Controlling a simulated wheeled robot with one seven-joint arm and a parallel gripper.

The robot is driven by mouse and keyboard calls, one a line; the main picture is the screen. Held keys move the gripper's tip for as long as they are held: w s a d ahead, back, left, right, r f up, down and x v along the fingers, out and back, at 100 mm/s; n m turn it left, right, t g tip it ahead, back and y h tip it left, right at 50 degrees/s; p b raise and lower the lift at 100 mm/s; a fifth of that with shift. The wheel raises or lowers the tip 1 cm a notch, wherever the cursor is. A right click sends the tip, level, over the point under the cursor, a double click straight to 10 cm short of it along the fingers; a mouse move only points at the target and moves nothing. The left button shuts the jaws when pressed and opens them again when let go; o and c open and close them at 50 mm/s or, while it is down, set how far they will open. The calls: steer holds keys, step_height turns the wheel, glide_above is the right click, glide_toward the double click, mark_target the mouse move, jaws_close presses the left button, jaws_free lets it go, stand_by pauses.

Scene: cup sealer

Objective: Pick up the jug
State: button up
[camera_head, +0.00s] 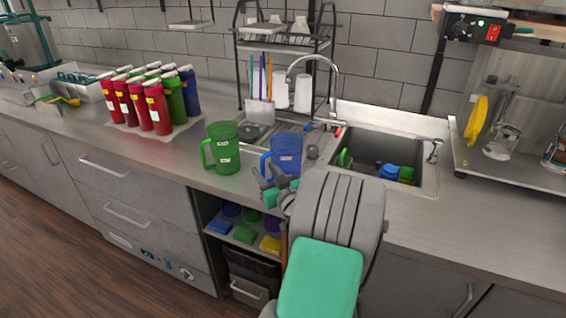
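A green jug (223,150) with a white label stands upright near the counter's front edge, its handle to the left. A blue jug (286,153) stands upright to its right, its handle also to the left. My gripper (268,178) is at the lower front of the blue jug, by its handle, and overlaps it in the picture. I cannot tell whether it touches the jug or how far apart its fingers are. My arm, grey with a green panel, hides the jug's lower right side and the counter there.
A sink (385,150) with a tall tap is right of the blue jug. A wire dish rack (282,45) stands behind the jugs. Several red, green and blue bottles (158,108) stand on a mat at the left. Open shelves (243,232) are below the counter edge.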

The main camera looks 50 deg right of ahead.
steer(key=shift+x, duration=1.05)
jaws_close()
stand_by(0.5)
